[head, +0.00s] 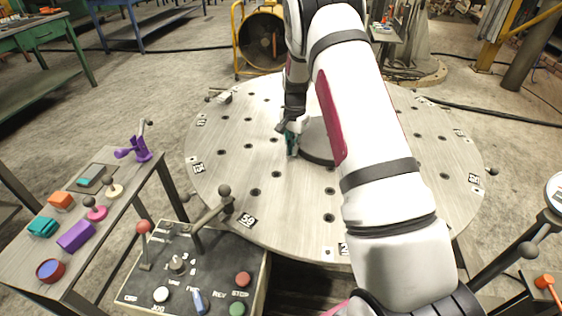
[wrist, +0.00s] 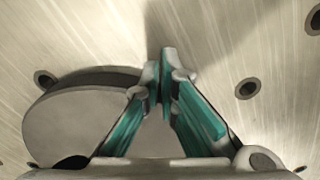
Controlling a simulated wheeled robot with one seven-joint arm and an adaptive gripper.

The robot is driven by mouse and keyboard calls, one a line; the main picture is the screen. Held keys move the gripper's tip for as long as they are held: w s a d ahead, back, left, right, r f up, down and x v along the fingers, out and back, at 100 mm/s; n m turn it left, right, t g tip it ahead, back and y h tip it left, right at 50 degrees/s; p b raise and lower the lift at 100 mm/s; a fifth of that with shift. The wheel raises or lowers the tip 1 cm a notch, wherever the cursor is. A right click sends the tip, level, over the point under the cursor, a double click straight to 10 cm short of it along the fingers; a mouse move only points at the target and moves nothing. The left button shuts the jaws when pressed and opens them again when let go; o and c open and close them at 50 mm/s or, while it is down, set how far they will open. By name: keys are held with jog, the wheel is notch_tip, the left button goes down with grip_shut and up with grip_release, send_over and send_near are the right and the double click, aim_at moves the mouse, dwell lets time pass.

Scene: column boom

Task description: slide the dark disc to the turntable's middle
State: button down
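The dark disc (head: 315,142) lies flat on the round, pale metal turntable (head: 225,165), with its right part hidden behind my arm in the head view. In the wrist view the disc (wrist: 80,122) looks grey and lies at the left, partly behind my left finger. My gripper (head: 291,153) points down at the left side of the disc, low over the turntable. In the wrist view its teal-lined fingers (wrist: 166,78) come together at the tips with nothing between them. I cannot tell whether a finger touches the disc. The turntable's middle is hidden by my arm.
A control box (head: 190,268) with levers and buttons stands at the turntable's front left. A side bench (head: 125,205) holds several coloured parts.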

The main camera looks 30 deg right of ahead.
aim_at(307, 137)
jog(key=w+d+b, duration=0.1)
jog(key=d, duration=0.1)
jog(key=w+d+b, duration=0.1)
jog(key=d, duration=0.1)
jog(key=w+d+b, duration=0.1)
jog(key=d+b, duration=0.1)
jog(key=shift+d+f, duration=0.1)
jog(key=shift+d, duration=0.2)
jog(key=shift+w+d, duration=0.1)
jog(key=shift+d, duration=0.25)
jog(key=shift+a, duration=0.15)
